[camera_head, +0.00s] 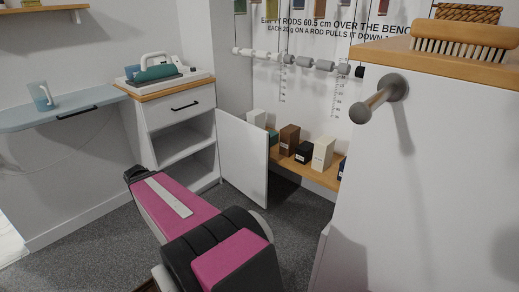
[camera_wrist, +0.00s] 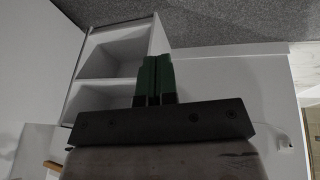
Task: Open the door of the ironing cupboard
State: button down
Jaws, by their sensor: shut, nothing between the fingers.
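The ironing cupboard (camera_head: 177,108) is the white cabinet with a wooden top, one drawer and two open compartments below. An iron stands on it. A plain white door panel (camera_head: 243,165) stands swung out at its right front edge, leaving the compartments uncovered. In the wrist view, the open compartments (camera_wrist: 112,58) lie beyond my gripper at upper left. The head view hides the fingers behind my arm. I cannot tell whether they touch the panel.
A blue-grey wall board (camera_head: 70,105) with a mug (camera_head: 41,96) is at left. A wooden shelf (camera_head: 318,175) with several boxes is behind the panel. A tall white unit (camera_head: 430,180) with a protruding peg (camera_head: 375,99) blocks the right. Grey carpet (camera_head: 85,225) is clear at left.

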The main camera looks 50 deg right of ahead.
jog(key=s+a+f+n+g+y, duration=0.15)
jog(key=s+a+g, duration=0.25)
jog(key=s+a, duration=0.6)
jog(key=w+d+r+m+t, duration=0.2)
jog(key=w+d+m+t, duration=0.9)
jog(key=w+d+m, duration=0.85)
jog(key=w+d+m+t+h, duration=0.2)
jog(key=w+d+m+h, duration=0.1)
jog(key=d+m, duration=0.15)
jog(key=m+g+h, duration=1.4)
jog(key=m, duration=1.7)
send_near(263, 146)
jog(key=d, duration=0.7)
jog(key=shift+s+d+f, duration=0.1)
jog(key=shift+s+d, duration=0.2)
